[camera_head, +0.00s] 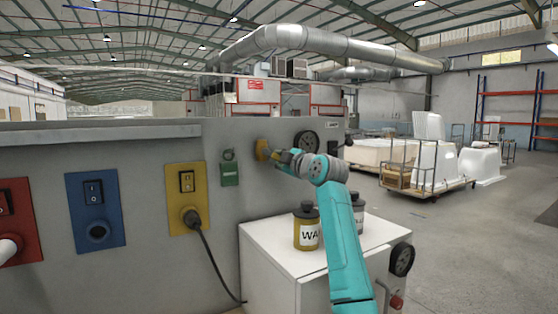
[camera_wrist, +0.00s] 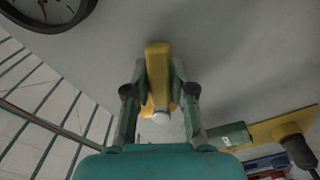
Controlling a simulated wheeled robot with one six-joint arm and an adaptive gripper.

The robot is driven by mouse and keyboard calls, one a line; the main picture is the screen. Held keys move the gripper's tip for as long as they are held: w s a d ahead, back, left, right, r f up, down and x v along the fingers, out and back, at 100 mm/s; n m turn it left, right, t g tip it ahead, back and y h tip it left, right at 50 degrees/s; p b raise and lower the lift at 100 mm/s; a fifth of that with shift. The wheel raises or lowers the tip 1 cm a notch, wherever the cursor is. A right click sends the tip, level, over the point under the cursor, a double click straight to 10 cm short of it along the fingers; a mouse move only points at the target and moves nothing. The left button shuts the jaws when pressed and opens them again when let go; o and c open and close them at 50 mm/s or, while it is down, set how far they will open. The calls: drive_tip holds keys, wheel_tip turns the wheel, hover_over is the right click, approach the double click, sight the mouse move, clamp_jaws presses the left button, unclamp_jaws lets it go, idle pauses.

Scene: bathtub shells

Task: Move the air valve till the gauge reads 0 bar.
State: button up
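The yellow air valve handle (camera_head: 263,149) is on the grey wall panel in the head view. In the wrist view the handle (camera_wrist: 158,62) stands upright in the picture between my fingers. My gripper (camera_head: 282,157) reaches it from the right. In the wrist view my gripper (camera_wrist: 159,75) has a finger along each side of the handle, and the tips appear to touch it. A round black-rimmed gauge (camera_head: 306,141) is right of the valve. Only part of the gauge (camera_wrist: 40,10) shows in the wrist view, and its reading cannot be made out.
A green padlock-like box (camera_head: 229,172) and a yellow socket plate (camera_head: 180,210) with a plugged cable are left of the valve. A yellow jar (camera_head: 305,228) and a darker one stand on a white cabinet (camera_head: 270,255) below my arm. The cabinet carries another round dial (camera_head: 401,259).

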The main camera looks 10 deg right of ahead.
clamp_jaws()
drive_tip(key=shift+d+r+n, duration=0.2)
drive_tip(key=shift+r+n, duration=0.3)
drive_tip(key=shift+n, duration=0.6)
drive_tip(key=shift+w+d+r+n, duration=0.1)
drive_tip(key=shift+r+n, duration=0.25)
drive_tip(key=shift+n, duration=0.5)
drive_tip(key=shift+r+n, duration=0.3)
drive_tip(key=shift+n, duration=0.55)
drive_tip(key=o, duration=0.7)
unclamp_jaws()
drive_tip(key=shift+c, duration=0.2)
drive_tip(key=v, duration=1.2)
